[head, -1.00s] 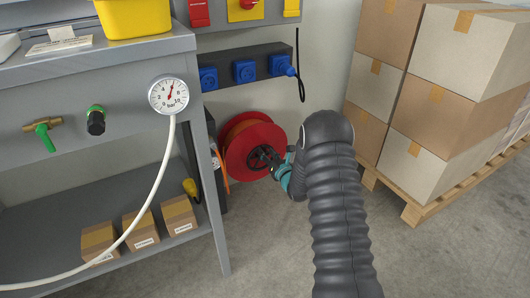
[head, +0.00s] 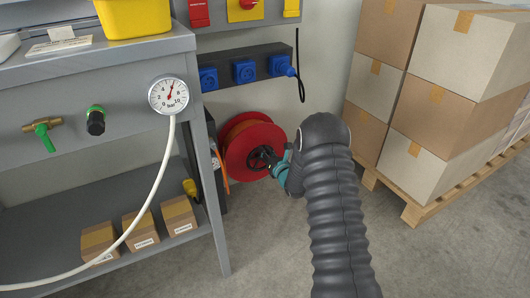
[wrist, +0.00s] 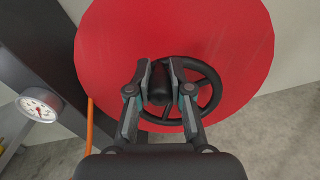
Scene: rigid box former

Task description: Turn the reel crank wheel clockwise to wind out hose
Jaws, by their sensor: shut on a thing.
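The hose reel (head: 243,143) is a red-flanged drum low against the wall, right of the bench; its red face fills much of the wrist view (wrist: 235,45). A black spoked crank wheel (wrist: 215,85) sits on that face, right of the picture's middle. My gripper (wrist: 160,82) is shut on the wheel's black handle knob (wrist: 159,88), with one finger on each side. The knob is at the left of the wheel. In the head view my gripper (head: 270,160) reaches the reel from the right, and my arm partly hides the wheel. Orange hose (wrist: 90,125) shows at the reel's left.
A grey bench (head: 110,60) with a pressure gauge (head: 169,95) stands left of the reel. Stacked cartons (head: 440,110) on a wooden pallet (head: 420,205) stand to the right. Blue sockets (head: 244,71) are on the wall above. The floor in front is clear.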

